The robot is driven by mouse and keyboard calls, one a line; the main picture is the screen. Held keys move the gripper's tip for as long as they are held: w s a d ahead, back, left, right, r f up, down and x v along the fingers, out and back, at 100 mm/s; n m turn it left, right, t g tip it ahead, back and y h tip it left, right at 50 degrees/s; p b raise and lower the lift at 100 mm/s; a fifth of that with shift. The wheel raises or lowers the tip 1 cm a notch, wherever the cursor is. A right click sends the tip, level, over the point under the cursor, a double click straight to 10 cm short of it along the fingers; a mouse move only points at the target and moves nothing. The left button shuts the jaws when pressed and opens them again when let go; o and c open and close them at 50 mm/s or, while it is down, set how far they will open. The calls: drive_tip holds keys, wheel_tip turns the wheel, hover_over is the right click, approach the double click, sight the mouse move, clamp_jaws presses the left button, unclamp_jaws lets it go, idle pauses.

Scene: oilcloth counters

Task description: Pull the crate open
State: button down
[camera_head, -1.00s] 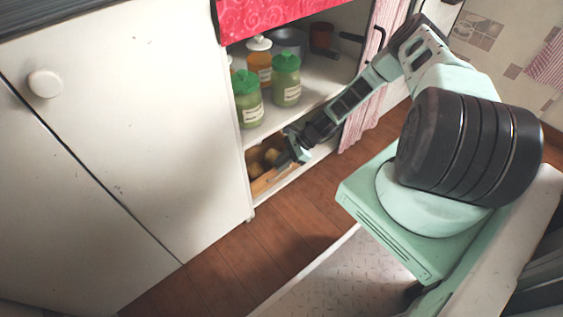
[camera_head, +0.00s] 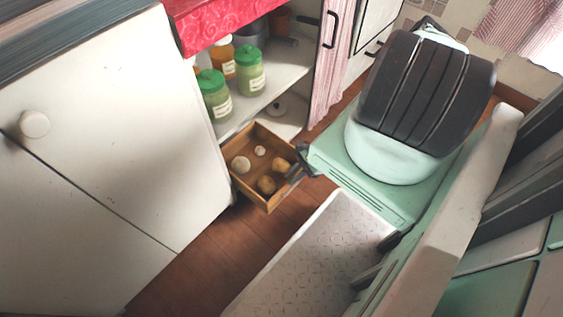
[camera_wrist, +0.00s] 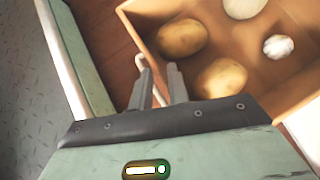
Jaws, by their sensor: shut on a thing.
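The crate (camera_head: 246,188) is a shallow wooden box, pulled out from the lower level of the cabinet and over the floor. It holds potatoes (camera_head: 266,185) and pale round bulbs (camera_head: 241,165). My gripper (camera_head: 296,173) is at the crate's front right side. In the wrist view my gripper (camera_wrist: 162,85) has its two fingers close together at the crate's near wall (camera_wrist: 147,52), shut on its edge or handle; the exact contact is partly hidden by the fingers.
Green-lidded jars (camera_head: 250,72) stand on the shelf (camera_head: 285,68) above the crate. A closed white cabinet door (camera_head: 110,130) is at left. A pink curtain (camera_head: 330,70) hangs at right. Wooden floor (camera_head: 225,245) is clear in front of the crate.

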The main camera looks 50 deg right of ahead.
drive_tip(key=shift+s, duration=1.4)
drive_tip(key=c, duration=1.4)
unclamp_jaws()
drive_tip(key=shift+d+p, duration=0.15)
drive_tip(key=shift+p, duration=0.15)
drive_tip(key=p+v, duration=0.4)
drive_tip(key=v, duration=1.3)
drive_tip(key=shift+d+r, duration=0.1)
